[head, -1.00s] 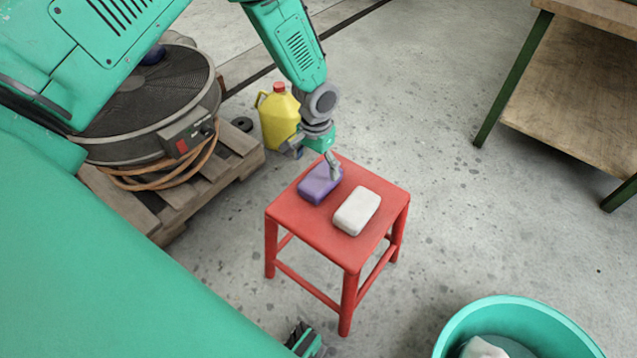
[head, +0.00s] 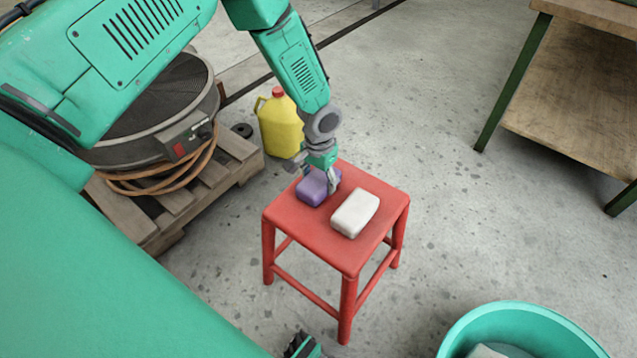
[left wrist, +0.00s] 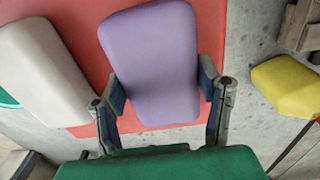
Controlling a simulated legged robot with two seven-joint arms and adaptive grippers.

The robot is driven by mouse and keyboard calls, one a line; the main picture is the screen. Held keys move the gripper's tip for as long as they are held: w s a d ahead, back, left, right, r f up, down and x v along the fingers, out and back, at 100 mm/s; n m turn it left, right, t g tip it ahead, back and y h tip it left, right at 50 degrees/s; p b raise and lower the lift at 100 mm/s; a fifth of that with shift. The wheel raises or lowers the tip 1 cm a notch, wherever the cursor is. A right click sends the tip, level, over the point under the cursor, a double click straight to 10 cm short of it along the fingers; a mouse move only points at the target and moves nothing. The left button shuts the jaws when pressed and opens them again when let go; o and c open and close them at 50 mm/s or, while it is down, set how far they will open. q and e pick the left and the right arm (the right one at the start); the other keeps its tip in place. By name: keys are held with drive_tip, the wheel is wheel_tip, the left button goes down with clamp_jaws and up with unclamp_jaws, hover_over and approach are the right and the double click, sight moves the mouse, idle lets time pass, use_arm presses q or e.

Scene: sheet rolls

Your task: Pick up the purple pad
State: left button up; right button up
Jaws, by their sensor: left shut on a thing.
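The purple pad (head: 313,188) is on the red stool (head: 310,228), toward its far left part. My left gripper (head: 322,183) reaches down from above and is shut on the pad. In the left wrist view the purple pad (left wrist: 152,62) lies between the two fingers of my left gripper (left wrist: 166,92), one at each long side. Whether the pad is clear of the seat cannot be told. A part of my right gripper (head: 303,346) shows at the bottom edge of the head view; its fingers are not clear.
A white pad (head: 355,213) lies on the stool close to the purple one. A yellow jug (head: 280,128) stands behind the stool. A teal tub (head: 520,318) is at the bottom right, a workbench (head: 575,110) at the right, and a wooden pallet (head: 237,160) at the left.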

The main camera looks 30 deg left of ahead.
sight(318, 177)
use_arm(q)
drive_tip(key=shift+d+r, duration=0.1)
drive_tip(key=shift+r, duration=0.35)
drive_tip(key=r+p, duration=0.1)
drive_tip(key=r, duration=0.1)
drive_tip(key=r+p, duration=0.1)
drive_tip(key=r, duration=0.2)
drive_tip(key=r+p, duration=0.1)
drive_tip(key=r, duration=0.2)
drive_tip(key=shift+a+r+p, duration=0.25)
drive_tip(key=shift+p, duration=0.05)
drive_tip(key=shift+d+r, duration=0.2)
drive_tip(key=shift+r, duration=0.15)
